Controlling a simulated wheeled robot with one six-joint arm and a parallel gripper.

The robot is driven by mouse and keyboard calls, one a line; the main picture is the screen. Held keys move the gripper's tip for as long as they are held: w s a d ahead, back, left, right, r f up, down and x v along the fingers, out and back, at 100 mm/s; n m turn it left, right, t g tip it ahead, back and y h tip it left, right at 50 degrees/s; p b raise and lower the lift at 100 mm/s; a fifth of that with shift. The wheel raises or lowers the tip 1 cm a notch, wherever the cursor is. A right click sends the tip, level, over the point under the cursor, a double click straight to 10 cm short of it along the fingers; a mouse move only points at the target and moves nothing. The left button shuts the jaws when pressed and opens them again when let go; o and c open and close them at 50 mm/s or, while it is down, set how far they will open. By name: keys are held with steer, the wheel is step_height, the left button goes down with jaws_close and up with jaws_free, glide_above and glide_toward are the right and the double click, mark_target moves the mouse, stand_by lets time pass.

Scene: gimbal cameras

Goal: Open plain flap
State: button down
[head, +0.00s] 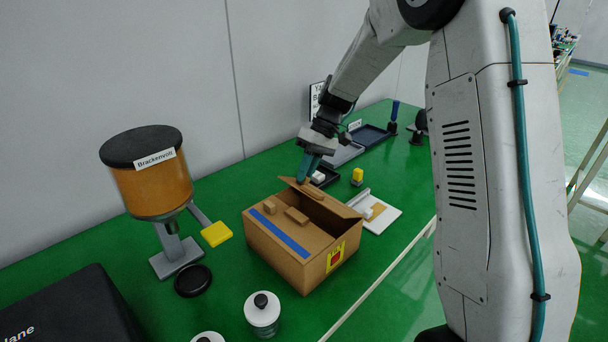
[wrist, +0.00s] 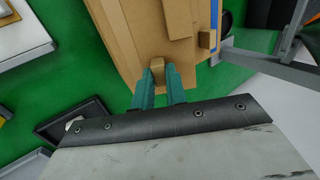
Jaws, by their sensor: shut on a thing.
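A brown cardboard box (head: 268,254) stands on the green table, with a dark opening showing in its top. Its plain flap (head: 290,183) at the far side is tilted up a little. My gripper (head: 306,176) is at the far edge of this flap. In the wrist view, my teal fingers (wrist: 159,82) are closed around a small tan block (wrist: 157,67) on the flap. The flap with a blue stripe (head: 279,232) lies about flat at the near left side and bears wooden blocks (head: 297,215). The box's interior is mostly hidden.
An orange hopper (head: 152,186) on a stand and a black round lid (head: 193,281) are left of the box. A white bottle (head: 262,314) stands in front. A white tray (head: 381,217), a yellow-topped item (head: 357,175) and dark trays (head: 370,135) lie behind and right.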

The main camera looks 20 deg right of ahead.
steer(key=shift+w+d+r+y, duration=0.1)
steer(key=shift+d+y, duration=0.15)
steer(key=shift+y, duration=0.05)
stand_by(0.4)
steer(key=c, duration=1.4)
jaws_free()
steer(key=v, duration=0.7)
steer(key=shift+w+d+r, duration=0.15)
steer(key=shift+d+r, duration=0.1)
steer(key=shift+d, duration=0.05)
